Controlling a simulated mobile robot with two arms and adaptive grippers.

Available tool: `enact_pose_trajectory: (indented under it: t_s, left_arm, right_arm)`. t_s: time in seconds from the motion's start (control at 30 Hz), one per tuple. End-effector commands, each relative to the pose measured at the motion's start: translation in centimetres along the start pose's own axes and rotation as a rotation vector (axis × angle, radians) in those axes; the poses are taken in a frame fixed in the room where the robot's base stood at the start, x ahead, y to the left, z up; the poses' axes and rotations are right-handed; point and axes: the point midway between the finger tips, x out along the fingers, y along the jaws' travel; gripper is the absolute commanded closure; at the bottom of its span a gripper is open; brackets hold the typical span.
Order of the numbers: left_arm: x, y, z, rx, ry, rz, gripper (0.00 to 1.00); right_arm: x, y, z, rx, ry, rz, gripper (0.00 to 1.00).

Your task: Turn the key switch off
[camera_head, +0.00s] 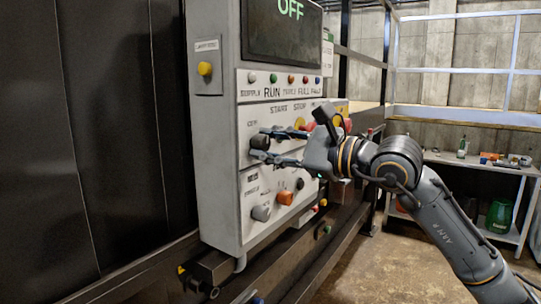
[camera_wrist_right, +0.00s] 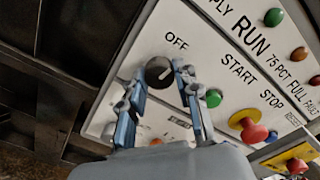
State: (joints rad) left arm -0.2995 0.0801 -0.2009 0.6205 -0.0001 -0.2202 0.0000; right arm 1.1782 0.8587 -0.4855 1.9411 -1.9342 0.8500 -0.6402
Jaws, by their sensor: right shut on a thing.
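The key switch (camera_wrist_right: 158,72) is a round black knob with a pale pointer mark, beside the word OFF on the white control panel. In the head view it shows as a dark knob (camera_head: 259,141) at the panel's left side, partly hidden by fingers. My right gripper (camera_wrist_right: 158,80) has its two blue-grey fingers on either side of the knob, closed on it. In the head view my right gripper (camera_head: 262,147) reaches in from the right to the same spot. The pointer mark leans toward the right finger in the wrist view. My left gripper is not in view.
The display (camera_head: 283,30) above reads OFF. A green button (camera_wrist_right: 213,98) and a red stop button (camera_wrist_right: 253,131) sit close to the right finger. Lower knobs (camera_head: 261,213) and a yellow button (camera_head: 205,69) are on the cabinet. A shelf (camera_head: 480,163) stands behind.

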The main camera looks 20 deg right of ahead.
Motion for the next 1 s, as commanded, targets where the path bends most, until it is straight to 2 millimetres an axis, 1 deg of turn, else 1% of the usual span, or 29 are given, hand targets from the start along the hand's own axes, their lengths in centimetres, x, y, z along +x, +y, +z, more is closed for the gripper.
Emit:
enact_pose_trajectory:
  t_s: [0.03, 0.3, 0.87, 0.9, 1.0]
  left_arm:
    - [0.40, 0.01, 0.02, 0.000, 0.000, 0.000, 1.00]
    - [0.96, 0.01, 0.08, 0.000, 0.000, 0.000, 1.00]
    - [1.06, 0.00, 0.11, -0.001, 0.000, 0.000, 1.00]
    - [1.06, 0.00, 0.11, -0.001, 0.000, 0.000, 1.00]
    - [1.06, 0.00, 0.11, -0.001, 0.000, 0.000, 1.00]
  right_arm:
    - [0.01, 0.16, -0.12, -0.026, 0.000, 0.001, 1.00]
    - [0.01, 0.05, -0.10, -0.133, 0.001, 0.001, 1.00]
    - [0.01, -0.03, -0.03, -0.164, 0.001, 0.000, 1.00]
    - [0.01, -0.03, -0.03, -0.164, 0.001, 0.000, 0.65]
    - [0.00, -0.03, -0.03, -0.163, 0.001, 0.000, 0.46]
